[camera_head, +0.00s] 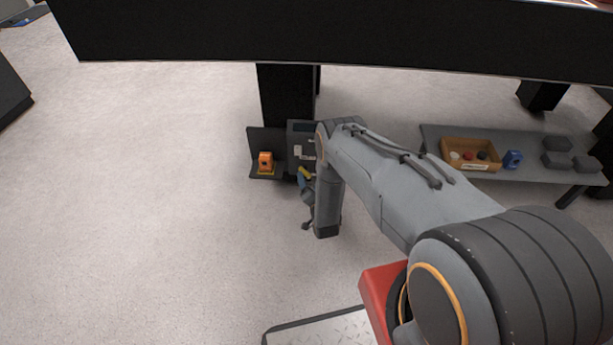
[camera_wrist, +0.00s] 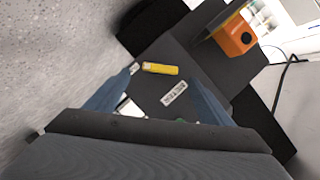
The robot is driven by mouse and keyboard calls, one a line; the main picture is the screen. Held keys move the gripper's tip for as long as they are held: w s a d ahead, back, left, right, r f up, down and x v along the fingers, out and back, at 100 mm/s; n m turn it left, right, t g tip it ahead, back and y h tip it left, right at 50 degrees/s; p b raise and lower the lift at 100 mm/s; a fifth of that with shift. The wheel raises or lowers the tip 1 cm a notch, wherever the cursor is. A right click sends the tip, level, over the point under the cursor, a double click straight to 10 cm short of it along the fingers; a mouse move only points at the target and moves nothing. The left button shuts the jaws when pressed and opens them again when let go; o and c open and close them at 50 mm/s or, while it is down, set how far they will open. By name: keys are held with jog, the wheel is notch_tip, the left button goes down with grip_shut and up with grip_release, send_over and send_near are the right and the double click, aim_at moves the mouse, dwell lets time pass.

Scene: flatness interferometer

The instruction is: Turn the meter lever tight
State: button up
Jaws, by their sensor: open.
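The meter lever is a short yellow bar with a pale left end (camera_wrist: 161,69). It lies on a dark panel (camera_wrist: 150,90) above a white label that seems to read METER (camera_wrist: 174,93). In the head view a small yellow piece of the lever (camera_head: 305,173) shows beside my wrist. My gripper (camera_wrist: 158,77) is open, with its blue fingers on either side of the lever's near side. I cannot tell whether they touch it. In the head view my gripper (camera_head: 303,181) is small and partly hidden by my arm.
An orange device (camera_wrist: 235,37) sits on a dark shelf beside the panel; it also shows in the head view (camera_head: 265,161). A dark cable (camera_wrist: 288,66) runs nearby. A low grey bench (camera_head: 520,173) at right holds a brown box (camera_head: 470,143) and a blue item (camera_head: 512,159).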

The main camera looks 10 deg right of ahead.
aim_at(305, 174)
jog(key=b+x, duration=0.1)
jog(key=x, duration=0.5)
jog(key=shift+w+f+b, duration=0.1)
jog(key=shift+w+b, duration=0.1)
jog(key=shift+b, duration=0.15)
jog(key=c, duration=0.9)
jog(key=shift+d, duration=0.15)
jog(key=shift+c, duration=0.7)
